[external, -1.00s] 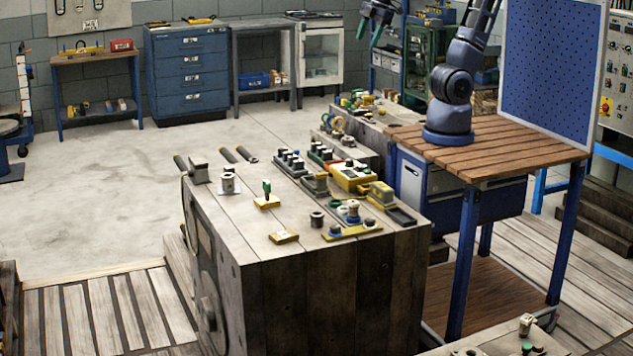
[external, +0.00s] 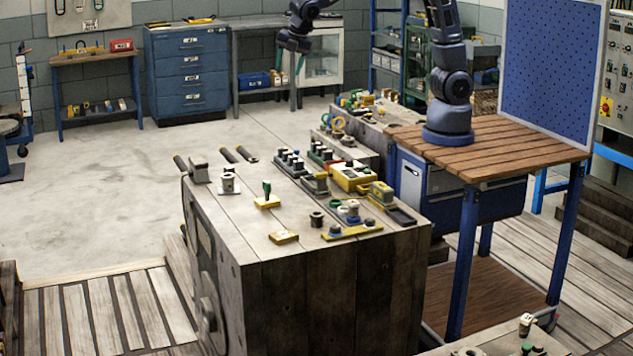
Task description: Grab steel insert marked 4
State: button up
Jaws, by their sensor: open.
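Several small steel cylindrical pieces stand on the large grey block-like bench. One is on a white plate (external: 228,183) at the left, a dark hollow one (external: 317,219) stands near the middle, and a lighter one (external: 353,209) stands to its right. No number can be read on any of them, so I cannot tell which is the insert marked 4. My gripper (external: 296,46) is up in the air behind the bench, apart from all the pieces. It is open and looks empty; its fingers are hard to make out.
A blue drawer cabinet (external: 188,75) stands at the back wall. Open floor (external: 110,195) lies left.

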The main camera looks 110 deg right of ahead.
jog(key=w+d+f+n, duration=0.4)
jog(key=w+f, duration=0.7)
jog(key=f, duration=0.2)
jog(key=n+g+h, duration=0.1)
jog(key=n, duration=0.3)
send_near(229, 167)
jog(key=x, duration=1)
jog(key=shift+f, duration=0.1)
grip_shut()
